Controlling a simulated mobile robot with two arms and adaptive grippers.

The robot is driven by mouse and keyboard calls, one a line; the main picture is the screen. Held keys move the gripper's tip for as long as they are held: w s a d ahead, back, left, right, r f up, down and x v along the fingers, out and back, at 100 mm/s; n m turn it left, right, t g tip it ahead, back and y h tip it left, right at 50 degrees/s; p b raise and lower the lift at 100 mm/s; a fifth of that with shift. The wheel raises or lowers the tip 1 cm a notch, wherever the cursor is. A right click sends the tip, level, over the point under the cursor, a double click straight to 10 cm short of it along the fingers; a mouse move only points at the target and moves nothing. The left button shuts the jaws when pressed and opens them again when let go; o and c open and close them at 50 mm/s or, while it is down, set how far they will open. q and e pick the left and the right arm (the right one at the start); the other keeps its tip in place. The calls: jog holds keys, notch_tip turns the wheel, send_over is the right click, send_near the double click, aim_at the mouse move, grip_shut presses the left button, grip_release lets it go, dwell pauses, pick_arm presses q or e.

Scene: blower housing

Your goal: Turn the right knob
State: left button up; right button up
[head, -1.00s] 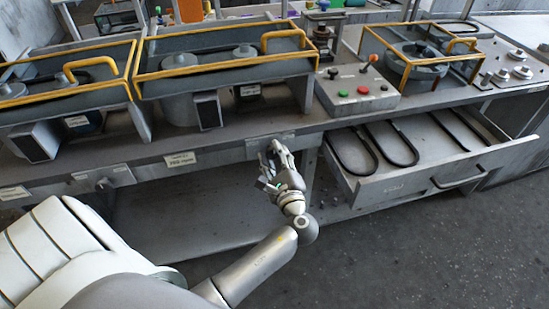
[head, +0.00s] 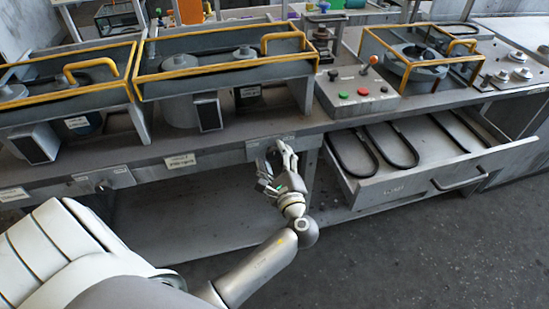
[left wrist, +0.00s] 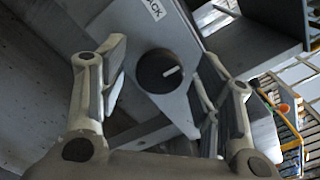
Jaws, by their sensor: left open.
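The right knob (left wrist: 158,72) is a dark round dial with a white pointer line, on a grey panel in the left wrist view. My left gripper (left wrist: 168,85) is open, with one finger on each side of the knob in the picture. Gaps show between the knob and both fingers. In the head view my left gripper (head: 277,168) is at the bench front, by the right-hand grey panel (head: 257,149); the knob is hidden or too small to make out there. Another knob (head: 103,186) is on the left panel. My right gripper is not in view.
An open drawer (head: 420,185) with several dark belts juts out right of my left gripper. Yellow-railed housings (head: 225,65) and a control box (head: 358,92) with buttons stand on the bench. The floor (head: 420,265) in front is clear.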

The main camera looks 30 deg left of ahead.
pick_arm(q)
jog(key=v, duration=1.2)
jog(key=shift+a, duration=0.1)
jog(key=s+d+f+n+g+h+p, duration=0.1)
jog(key=s+f+g+h, duration=0.3)
jog(key=f, duration=1.3)
jog(key=s+d+f+g+h, duration=0.1)
jog(key=s+f+h, duration=0.4)
jog(key=f, duration=1.2)
jog(key=s+f+n+g+h, duration=0.1)
jog(key=s+f+n, duration=0.3)
jog(key=s, duration=0.5)
jog(key=s+a+f+n+g+h, duration=0.1)
jog(key=s+f+n+g+h, duration=0.1)
jog(key=s+f+n, duration=0.3)
jog(key=s+a+f+n+g+h, duration=0.1)
jog(key=s+f+n, duration=0.4)
jog(key=s, duration=0.8)
jog(key=shift+a+f+g+h+p, duration=0.25)
jog(key=shift+f+g+h+p, duration=0.2)
jog(key=shift+f+g, duration=0.4)
